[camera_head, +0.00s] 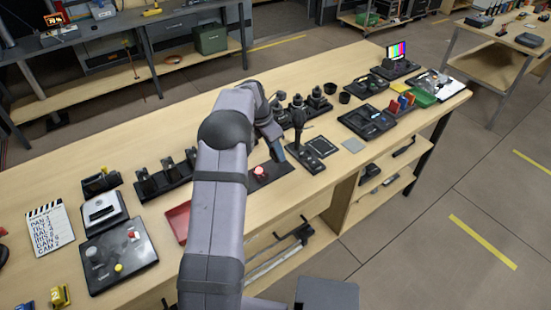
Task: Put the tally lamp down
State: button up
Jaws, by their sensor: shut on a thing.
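The tally lamp (260,172), a small round red thing with a pale part, shows just right of my forearm. It is over a dark flat mat (272,173) near the bench's front edge. My gripper (275,153) is at the end of my arm, pointing down beside the lamp, and is shut on it. The arm hides part of the grip. I cannot tell whether the lamp touches the mat or is slightly above it.
A red tray (180,221) lies left of my arm, partly hidden. A black joystick unit (318,154) stands close to the right of the gripper. Black holders (163,180) line the bench to the left. Bare wood (215,105) shows behind the arm.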

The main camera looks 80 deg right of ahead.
notch_tip(320, 180, up, 6)
jog(key=shift+b, duration=0.5)
jog(key=shift+w, duration=0.3)
jog(key=w+a+r+n+p, duration=0.1)
jog(key=w+a+r, duration=0.15)
jog(key=w, duration=0.35)
jog(key=w+a+r+n, duration=0.1)
jog(key=w+r+n, duration=0.1)
jog(key=w+r, duration=0.35)
jog(key=w+a+r+n+p, duration=0.1)
jog(key=w+r, duration=0.1)
jog(key=w, duration=0.5)
jog(key=w+a+n+t, duration=0.2)
jog(key=w+a, duration=0.5)
jog(key=a, duration=0.4)
jog(key=s+a+f+m+g+p, duration=0.1)
jog(key=s+a+f+m+g, duration=0.1)
jog(key=s+a+f+m, duration=0.3)
jog(key=s+a+f, duration=0.1)
jog(key=a+f, duration=0.3)
jog(key=a, duration=0.1)
jog(key=shift+s+f+m, duration=0.15)
jog(key=shift+f+m, duration=0.15)
jog(key=shift+f, duration=0.05)
